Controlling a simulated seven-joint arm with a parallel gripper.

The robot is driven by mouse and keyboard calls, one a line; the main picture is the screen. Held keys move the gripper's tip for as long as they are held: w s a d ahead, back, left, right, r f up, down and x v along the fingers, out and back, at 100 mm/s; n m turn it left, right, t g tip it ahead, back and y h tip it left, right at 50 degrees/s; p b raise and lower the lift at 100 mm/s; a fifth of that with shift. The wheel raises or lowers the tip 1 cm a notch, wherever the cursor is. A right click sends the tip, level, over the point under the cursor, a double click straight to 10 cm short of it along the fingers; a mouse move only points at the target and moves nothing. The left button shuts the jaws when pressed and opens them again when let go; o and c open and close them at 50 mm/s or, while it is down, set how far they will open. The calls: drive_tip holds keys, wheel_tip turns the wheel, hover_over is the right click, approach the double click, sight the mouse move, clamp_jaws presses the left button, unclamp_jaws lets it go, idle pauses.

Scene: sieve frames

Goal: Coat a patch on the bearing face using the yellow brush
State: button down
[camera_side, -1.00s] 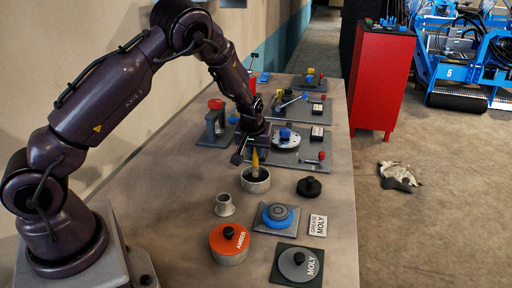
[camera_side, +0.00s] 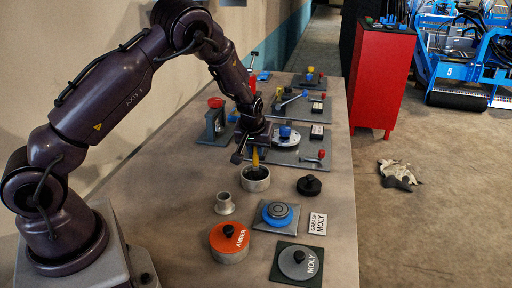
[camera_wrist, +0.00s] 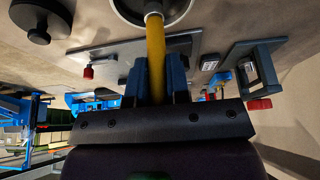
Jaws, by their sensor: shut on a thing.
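My gripper (camera_side: 255,147) is shut on the yellow brush (camera_side: 255,157), which points straight down. The brush handle also shows between the blue fingers in the wrist view (camera_wrist: 155,50). Its lower end is at the mouth of an open grey pot (camera_side: 256,185) with dark contents; I cannot tell whether the bristles touch them. The pot's rim shows at the top of the wrist view (camera_wrist: 125,14). The bearing (camera_side: 278,213), a blue ring with a grey ringed face, sits on a grey plate nearer the camera. A card reading GREASE MOLY (camera_side: 318,224) lies right of it.
An orange-lidded AMBER pot (camera_side: 226,240) and a grey MOLY lid (camera_side: 299,262) on a dark plate stand nearer the camera. A black knobbed lid (camera_side: 309,186) lies right of the open pot, a small flanged sleeve (camera_side: 225,204) to its left. Fixtures crowd the bench behind the gripper.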

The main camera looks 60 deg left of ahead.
drive_tip(key=shift+f, duration=0.1)
drive_tip(key=shift+r, duration=3.6)
